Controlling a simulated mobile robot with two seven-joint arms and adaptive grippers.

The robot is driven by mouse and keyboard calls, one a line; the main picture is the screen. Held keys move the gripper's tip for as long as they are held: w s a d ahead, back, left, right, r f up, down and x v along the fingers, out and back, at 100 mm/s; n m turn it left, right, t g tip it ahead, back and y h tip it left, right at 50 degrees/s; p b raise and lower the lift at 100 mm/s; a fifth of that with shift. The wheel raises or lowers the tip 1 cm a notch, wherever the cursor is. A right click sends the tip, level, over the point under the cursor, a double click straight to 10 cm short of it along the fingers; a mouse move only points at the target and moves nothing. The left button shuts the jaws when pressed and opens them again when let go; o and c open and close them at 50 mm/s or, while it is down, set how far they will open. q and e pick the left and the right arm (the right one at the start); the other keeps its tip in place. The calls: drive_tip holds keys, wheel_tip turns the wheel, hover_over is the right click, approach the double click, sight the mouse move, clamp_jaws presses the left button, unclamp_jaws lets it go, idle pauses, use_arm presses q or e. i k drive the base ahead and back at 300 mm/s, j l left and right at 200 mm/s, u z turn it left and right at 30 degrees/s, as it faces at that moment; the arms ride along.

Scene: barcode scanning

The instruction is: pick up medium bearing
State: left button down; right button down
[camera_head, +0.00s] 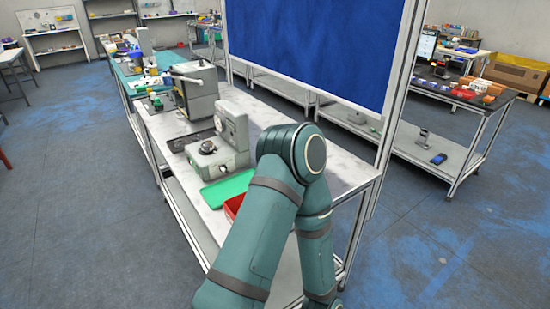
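I cannot make out a medium bearing for certain. A small dark round part (207,147) sits on top of a light grey bench machine (222,150), too small to tell whether it is a bearing. A green mat (227,189) lies in front of this machine. A red tray (234,206) is mostly hidden behind my arm (262,230), and its contents do not show. My arm bends at an elbow near the bench's right end. Neither gripper shows.
The workbench (262,112) has a lower shelf and holds a larger grey machine (196,92). A blue panel (315,45) stands behind it. A dark table (445,97) with orange boxes stands at right. Floor (470,250) is free at lower right.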

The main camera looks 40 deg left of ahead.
sight(211, 147)
drive_tip(key=i+l+u, duration=0.1)
drive_tip(key=u, duration=0.35)
drive_tip(key=i+l+u, duration=0.2)
drive_tip(key=u, duration=0.25)
drive_tip(key=i+l+u, duration=0.25)
drive_tip(key=u, duration=0.2)
drive_tip(key=i+l+u, duration=0.1)
drive_tip(key=l+u, duration=0.2)
drive_tip(key=u, duration=0.2)
drive_tip(key=l+u, duration=0.3)
drive_tip(key=u, duration=0.15)
drive_tip(key=l+u, duration=0.4)
drive_tip(key=l, duration=0.25)
drive_tip(key=l+u, duration=0.4)
drive_tip(key=l, duration=0.25)
